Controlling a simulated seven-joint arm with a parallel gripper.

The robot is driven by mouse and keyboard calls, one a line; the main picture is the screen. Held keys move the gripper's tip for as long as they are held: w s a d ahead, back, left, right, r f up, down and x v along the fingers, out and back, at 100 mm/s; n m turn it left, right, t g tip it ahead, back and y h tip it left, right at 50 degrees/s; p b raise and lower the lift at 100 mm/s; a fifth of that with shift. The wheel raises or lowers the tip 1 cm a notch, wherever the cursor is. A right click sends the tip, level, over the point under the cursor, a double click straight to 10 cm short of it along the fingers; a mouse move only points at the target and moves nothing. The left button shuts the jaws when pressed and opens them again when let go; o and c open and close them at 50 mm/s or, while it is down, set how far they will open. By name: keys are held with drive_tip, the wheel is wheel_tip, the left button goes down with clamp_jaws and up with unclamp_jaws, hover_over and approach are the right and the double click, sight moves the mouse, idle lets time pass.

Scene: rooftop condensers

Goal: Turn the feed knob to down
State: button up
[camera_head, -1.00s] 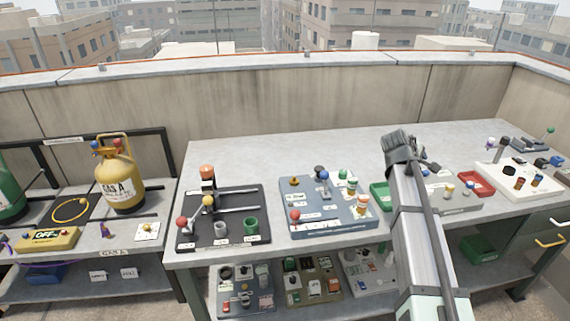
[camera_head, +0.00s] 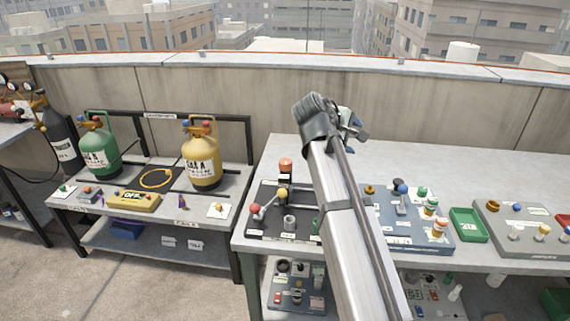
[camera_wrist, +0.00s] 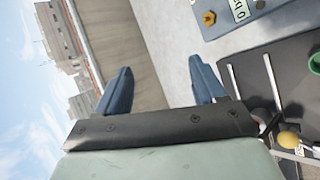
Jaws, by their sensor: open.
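My gripper (camera_head: 352,124) is raised above the bench, beyond the black panel's back edge, seen mostly from behind. In the wrist view its two blue fingers (camera_wrist: 160,84) are spread apart with nothing between them. No label reading "feed" is legible, so I cannot tell which control is the feed knob. My arm hides the panel's left part.
The black panel (camera_head: 262,222) has a red ball, a yellow ball and an orange-topped post (camera_head: 286,167). A green tray (camera_head: 468,225) and another grey panel (camera_head: 515,232) lie right. Gas cylinders (camera_head: 202,155) stand on the left shelf. The bench's back strip is clear.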

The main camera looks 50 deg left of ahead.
drive_tip(key=s+a+y, duration=0.1)
drive_tip(key=s+a, duration=0.5)
drive_tip(key=s, duration=0.4)
drive_tip(key=s+a, duration=0.6)
drive_tip(key=s, duration=0.5)
drive_tip(key=m+t+h, duration=0.6)
drive_tip(key=m+h, duration=0.2)
drive_tip(key=m, duration=1.7)
approach(284, 161)
drive_tip(key=x, duration=1)
drive_tip(key=shift+f, duration=0.4)
drive_tip(key=shift+c, duration=0.3)
